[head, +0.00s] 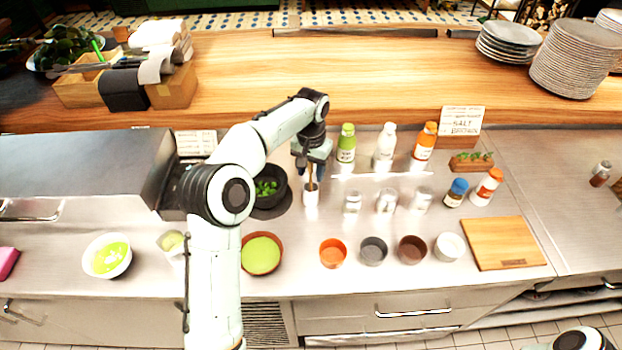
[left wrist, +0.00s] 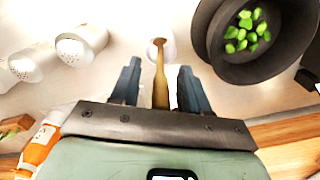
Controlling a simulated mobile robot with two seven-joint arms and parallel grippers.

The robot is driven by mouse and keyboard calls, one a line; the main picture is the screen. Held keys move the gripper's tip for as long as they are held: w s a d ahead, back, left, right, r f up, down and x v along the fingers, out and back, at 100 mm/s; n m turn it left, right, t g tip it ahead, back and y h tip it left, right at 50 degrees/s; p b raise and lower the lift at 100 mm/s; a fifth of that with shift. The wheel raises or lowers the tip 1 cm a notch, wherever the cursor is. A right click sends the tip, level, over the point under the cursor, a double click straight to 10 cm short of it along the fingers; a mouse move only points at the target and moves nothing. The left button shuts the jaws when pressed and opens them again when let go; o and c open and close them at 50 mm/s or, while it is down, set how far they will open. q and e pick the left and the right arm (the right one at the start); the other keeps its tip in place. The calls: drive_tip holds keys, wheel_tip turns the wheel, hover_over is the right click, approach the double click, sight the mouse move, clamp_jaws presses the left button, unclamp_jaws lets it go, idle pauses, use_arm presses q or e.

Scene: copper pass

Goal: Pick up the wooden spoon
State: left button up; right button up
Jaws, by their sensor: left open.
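The wooden spoon (head: 310,183) stands upright in a small white holder (head: 311,199) on the steel counter, beside a dark bowl. My left gripper (head: 312,160) is over the holder, pointing down, with the spoon's upper part between its fingers. In the left wrist view the spoon (left wrist: 160,84) runs between the two fingers of the open left gripper (left wrist: 157,80). A gap shows on each side of the spoon. The holder (left wrist: 168,44) shows past the fingertips. My right gripper is not in view; only a piece of my right arm shows at the bottom right.
The dark bowl with green leaves (head: 269,186) is close left of the holder. White-capped shakers (head: 352,203) and bottles (head: 346,148) stand to the right. Small bowls (head: 333,253) line the front. A cutting board (head: 503,243) lies at right.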

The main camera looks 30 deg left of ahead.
use_arm(q)
drive_tip(key=shift+s+f, duration=0.2)
drive_tip(key=shift+f, duration=0.2)
drive_tip(key=shift+w, duration=0.1)
clamp_jaws()
